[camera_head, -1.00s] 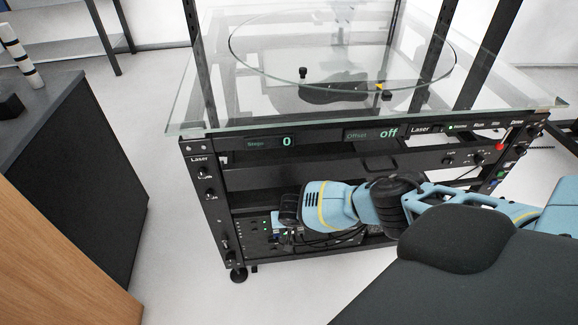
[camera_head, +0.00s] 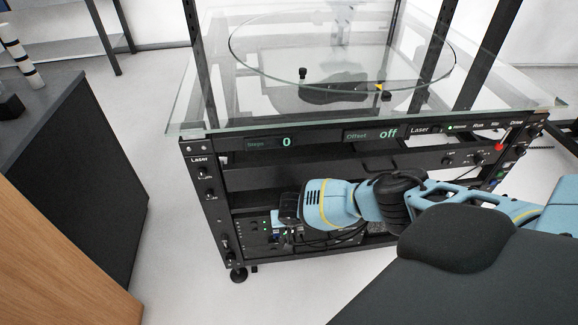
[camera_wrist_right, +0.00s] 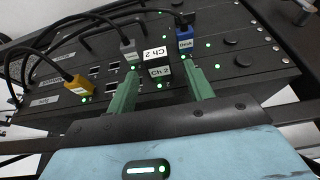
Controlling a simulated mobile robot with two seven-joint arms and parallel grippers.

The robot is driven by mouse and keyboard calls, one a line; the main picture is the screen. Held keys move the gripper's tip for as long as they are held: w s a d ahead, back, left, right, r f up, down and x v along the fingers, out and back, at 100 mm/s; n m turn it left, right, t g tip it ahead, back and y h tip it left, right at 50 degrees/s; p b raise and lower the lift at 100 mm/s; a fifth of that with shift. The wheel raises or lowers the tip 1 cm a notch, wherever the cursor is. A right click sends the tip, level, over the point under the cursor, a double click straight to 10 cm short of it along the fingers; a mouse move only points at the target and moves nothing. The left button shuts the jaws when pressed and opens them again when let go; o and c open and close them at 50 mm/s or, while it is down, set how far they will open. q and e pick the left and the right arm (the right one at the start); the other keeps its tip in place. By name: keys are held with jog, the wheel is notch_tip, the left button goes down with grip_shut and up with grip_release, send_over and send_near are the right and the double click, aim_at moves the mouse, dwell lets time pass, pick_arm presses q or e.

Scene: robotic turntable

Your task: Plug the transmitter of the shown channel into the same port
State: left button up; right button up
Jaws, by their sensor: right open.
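The black transmitter plug labelled "Ch 2" (camera_wrist_right: 158,66) stands at the rack's panel in the right wrist view, with white labels on its faces. My right gripper (camera_wrist_right: 161,75) is open, its green fingers on either side of this plug, with a gap visible. Whether the plug is seated in a port is hidden. In the head view my right gripper (camera_head: 286,208) is at the lower left of the rack, its fingers hard to make out. My left gripper is not in view.
A grey plug (camera_wrist_right: 128,47), a blue plug (camera_wrist_right: 184,42) and a yellow plug (camera_wrist_right: 79,86), with black cables, are close by. Several empty sockets (camera_wrist_right: 96,70) show to the left. The turntable rack (camera_head: 300,172) has a glass top and displays reading "0" and "off".

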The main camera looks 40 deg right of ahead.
jog(key=p+v, duration=0.3)
jog(key=v, duration=0.3)
jog(key=shift+r, duration=0.45)
